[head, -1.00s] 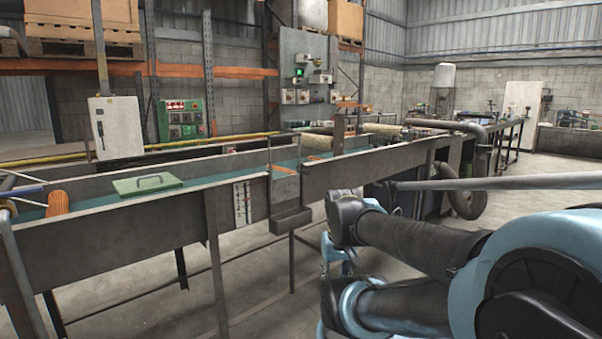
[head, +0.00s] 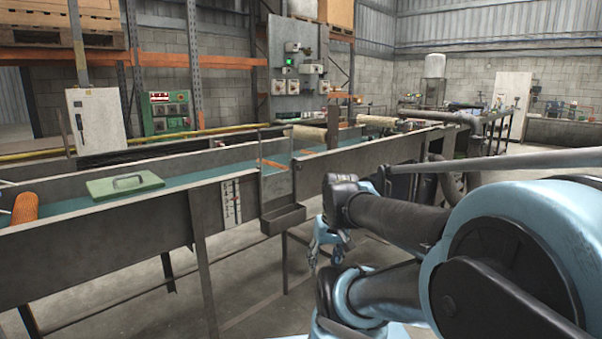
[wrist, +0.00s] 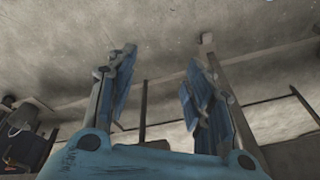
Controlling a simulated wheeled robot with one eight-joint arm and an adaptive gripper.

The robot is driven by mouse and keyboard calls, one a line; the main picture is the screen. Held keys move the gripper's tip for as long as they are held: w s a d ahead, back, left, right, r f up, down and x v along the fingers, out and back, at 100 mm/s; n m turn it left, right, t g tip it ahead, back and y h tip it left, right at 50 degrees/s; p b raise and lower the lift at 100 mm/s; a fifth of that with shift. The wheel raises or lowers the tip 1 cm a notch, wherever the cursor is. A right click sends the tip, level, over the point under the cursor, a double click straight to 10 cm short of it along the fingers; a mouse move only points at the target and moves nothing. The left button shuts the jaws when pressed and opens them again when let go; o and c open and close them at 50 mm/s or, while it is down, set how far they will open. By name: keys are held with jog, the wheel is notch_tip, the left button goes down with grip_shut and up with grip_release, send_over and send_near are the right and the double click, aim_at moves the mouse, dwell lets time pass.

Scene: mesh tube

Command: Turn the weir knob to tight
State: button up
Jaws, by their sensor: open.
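A long grey metal channel (head: 150,238) with greenish-blue liquid crosses the head view. A weir-like gate with an orange strip (head: 272,163) sits across it, above a small outlet box (head: 283,218). A pale marked scale plate (head: 231,202) is fixed to the channel's near wall, left of the gate. I cannot make out a distinct weir knob. My gripper (head: 322,245) hangs below and right of the outlet box, partly hidden by my arm. In the wrist view its blue fingers (wrist: 160,60) are apart, with nothing between them; concrete floor and thin bars show beyond.
A green lid with a handle (head: 125,185) lies on the channel at left, near an orange mesh cylinder (head: 25,207). Channel legs (head: 204,275) stand on the concrete floor. A control panel (head: 297,70) stands behind. Open floor (head: 240,290) lies below the channel.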

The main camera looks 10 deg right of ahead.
jog(key=w+a+r+n+t+y, duration=0.1)
jog(key=w+a+r+y, duration=0.1)
jog(key=w, duration=0.3)
jog(key=w+a+r+y, duration=0.2)
jog(key=w, duration=0.3)
jog(key=n+t+y, duration=0.2)
jog(key=t+y, duration=0.4)
jog(key=t, duration=0.5)
send_near(300, 168)
jog(key=x, duration=0.9)
jog(key=shift+w+f, duration=0.1)
jog(key=shift+c, duration=0.4)
jog(key=c, duration=1)
